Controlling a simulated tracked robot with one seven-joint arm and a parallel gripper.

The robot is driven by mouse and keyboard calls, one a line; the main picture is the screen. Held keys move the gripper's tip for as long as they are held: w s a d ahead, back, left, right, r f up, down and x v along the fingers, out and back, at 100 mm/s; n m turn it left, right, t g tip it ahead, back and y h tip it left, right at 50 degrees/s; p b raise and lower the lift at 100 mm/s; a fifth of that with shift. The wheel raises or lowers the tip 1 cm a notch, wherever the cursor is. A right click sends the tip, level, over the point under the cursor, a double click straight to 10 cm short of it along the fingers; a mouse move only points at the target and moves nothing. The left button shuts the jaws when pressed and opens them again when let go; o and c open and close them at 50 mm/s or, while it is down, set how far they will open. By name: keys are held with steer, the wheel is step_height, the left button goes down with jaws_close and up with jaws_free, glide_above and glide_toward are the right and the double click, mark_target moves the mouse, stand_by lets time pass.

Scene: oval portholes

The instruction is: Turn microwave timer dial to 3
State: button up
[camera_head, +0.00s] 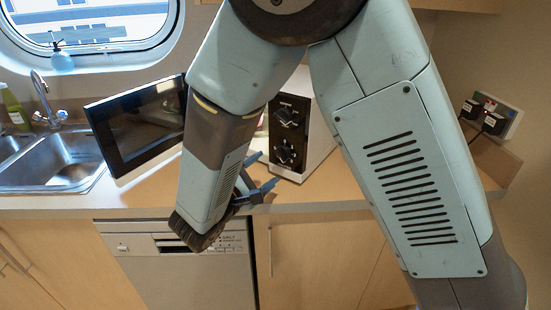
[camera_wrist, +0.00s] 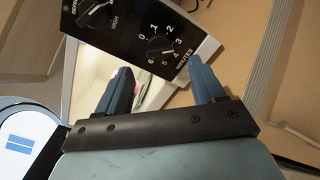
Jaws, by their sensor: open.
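The microwave (camera_head: 318,132) stands on the counter with its black control panel (camera_head: 275,136) facing forward. The timer dial (camera_head: 285,153) is the lower of two black knobs. In the wrist view the timer dial (camera_wrist: 157,45) has a ring of numbers 0 to 6 and the word MINUTES; I cannot tell surely where it points. My gripper (camera_head: 265,173) is open and empty, just below and in front of the dial. In the wrist view my gripper (camera_wrist: 160,67) has its two blue fingers apart, with the dial beyond and between the tips, not touched.
The microwave door (camera_head: 137,126) hangs open to the left. The upper power dial (camera_wrist: 97,13) sits close to the timer dial. A sink (camera_head: 55,160), faucet (camera_head: 43,95) and green bottle (camera_head: 14,108) are at left. Plugged sockets (camera_head: 490,115) are on the right wall.

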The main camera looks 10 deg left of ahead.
mark_target(280, 156)
steer(key=x, duration=0.7)
steer(key=shift+s, duration=0.1)
steer(key=c, duration=1.1)
steer(key=shift+f, duration=0.1)
steer(key=shift+n, duration=0.5)
steer(key=o, duration=1.1)
